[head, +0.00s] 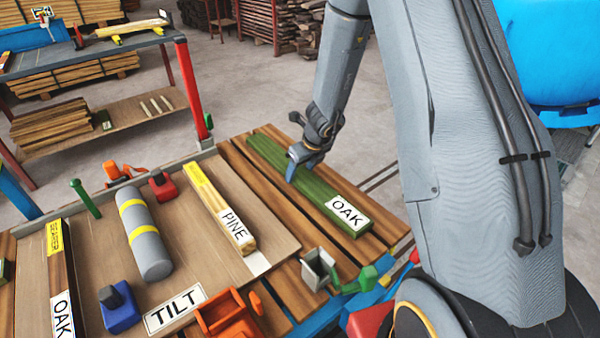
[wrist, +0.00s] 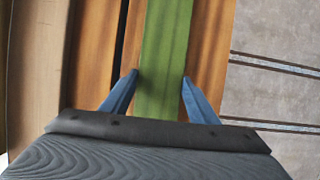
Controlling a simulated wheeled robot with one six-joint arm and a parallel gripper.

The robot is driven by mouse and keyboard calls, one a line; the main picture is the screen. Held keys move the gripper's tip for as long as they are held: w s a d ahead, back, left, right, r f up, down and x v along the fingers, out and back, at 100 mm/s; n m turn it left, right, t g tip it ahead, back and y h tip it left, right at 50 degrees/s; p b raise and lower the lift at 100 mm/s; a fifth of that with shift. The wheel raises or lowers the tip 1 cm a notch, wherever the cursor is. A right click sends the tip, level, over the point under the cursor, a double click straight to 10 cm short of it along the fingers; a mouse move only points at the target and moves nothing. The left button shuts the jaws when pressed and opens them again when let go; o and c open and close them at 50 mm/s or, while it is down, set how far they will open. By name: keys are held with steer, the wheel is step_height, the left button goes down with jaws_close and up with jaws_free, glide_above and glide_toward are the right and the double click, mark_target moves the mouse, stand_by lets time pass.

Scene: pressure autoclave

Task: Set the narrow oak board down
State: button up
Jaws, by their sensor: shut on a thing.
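The narrow oak board (head: 320,192) is green with a white OAK label at its near end. It lies lengthwise along the brown planks at the right of the bench, level with them; I cannot tell whether it touches them. My gripper (head: 294,168) is shut on it near the middle. In the wrist view, the blue fingers of my gripper (wrist: 160,80) stand on both sides of the green board (wrist: 163,50). The board's underside is hidden.
Another OAK-labelled board (head: 60,270) is at far left. A green-handled clamp (head: 355,282) sits near the board's near end.

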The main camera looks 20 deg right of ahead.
steer(key=o, duration=1.8)
steer(key=shift+o, duration=0.2)
steer(key=s+r+n+p, duration=0.5)
steer(key=s+r+n, duration=0.3)
steer(key=r, duration=0.6)
steer(key=s+r+n+g+h, duration=0.1)
steer(key=s+r+n, duration=0.1)
steer(key=s+n, duration=0.8)
steer(key=s+r+n+g, duration=0.2)
steer(key=s+r+n, duration=0.1)
steer(key=s+n, duration=0.8)
steer(key=n, duration=0.2)
steer(key=shift+s+a+r+n+g+h, duration=0.2)
steer(key=shift+r+n+g+h, duration=0.1)
steer(key=shift+h, duration=0.1)
